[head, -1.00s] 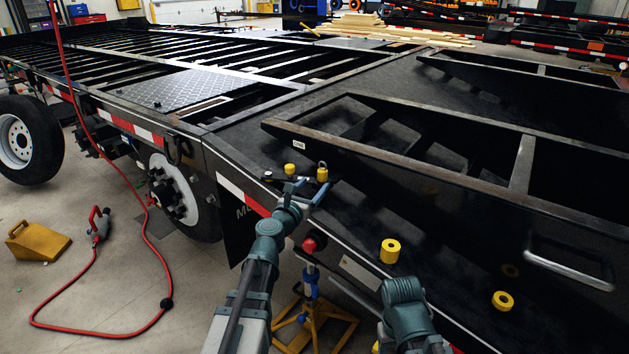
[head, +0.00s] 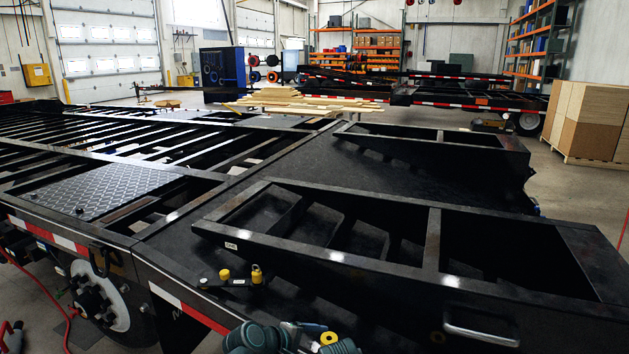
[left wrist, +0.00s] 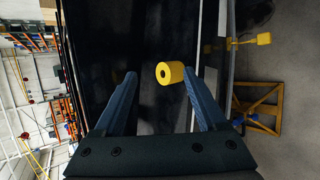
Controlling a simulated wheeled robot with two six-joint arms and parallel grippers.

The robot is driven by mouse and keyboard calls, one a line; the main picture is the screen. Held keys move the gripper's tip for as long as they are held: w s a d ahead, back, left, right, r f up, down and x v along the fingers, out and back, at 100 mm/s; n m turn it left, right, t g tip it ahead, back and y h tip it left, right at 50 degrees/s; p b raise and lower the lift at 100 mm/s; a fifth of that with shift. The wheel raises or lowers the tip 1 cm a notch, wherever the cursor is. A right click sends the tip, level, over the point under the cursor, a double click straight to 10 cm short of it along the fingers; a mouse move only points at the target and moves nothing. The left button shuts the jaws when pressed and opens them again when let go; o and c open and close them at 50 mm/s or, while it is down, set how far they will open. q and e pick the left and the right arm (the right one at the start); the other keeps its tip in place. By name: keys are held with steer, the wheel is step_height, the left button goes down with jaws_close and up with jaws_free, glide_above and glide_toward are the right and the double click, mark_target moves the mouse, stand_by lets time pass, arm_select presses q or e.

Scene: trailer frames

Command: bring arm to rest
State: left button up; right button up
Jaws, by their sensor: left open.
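My left gripper (left wrist: 160,75) is open in the left wrist view, its two blue fingers apart. A yellow cylinder with a hole (left wrist: 170,73) shows between the fingertips, beyond them on the dark trailer deck; nothing is seen clamped. In the head view, teal parts of my left arm (head: 258,338) show at the bottom edge, low over the trailer's near side.
The black trailer (head: 300,254) fills the foreground, with a raised ramp frame (head: 340,256) and a metal handle (head: 480,335). A yellow ring (head: 328,338) lies close by my arms. A yellow stand (left wrist: 265,108) is on the floor.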

arm_select(q)
steer(key=s+a+r+m+g+y+p, duration=0.2)
steer(key=s+m+g+y+p, duration=0.1)
steer(key=s+m, duration=0.4)
steer(key=s+a+r+m+g+y+p, duration=0.2)
steer(key=s+a+m+g+y+p, duration=0.1)
steer(key=s+m+y+p, duration=0.3)
steer(key=shift+s+r+m+g+p, duration=0.25)
steer(key=shift+s+m+g+p, duration=0.5)
steer(key=shift+s+m, duration=0.4)
arm_select(e)
step_height(320, 180, up, 13)
stand_by(0.6)
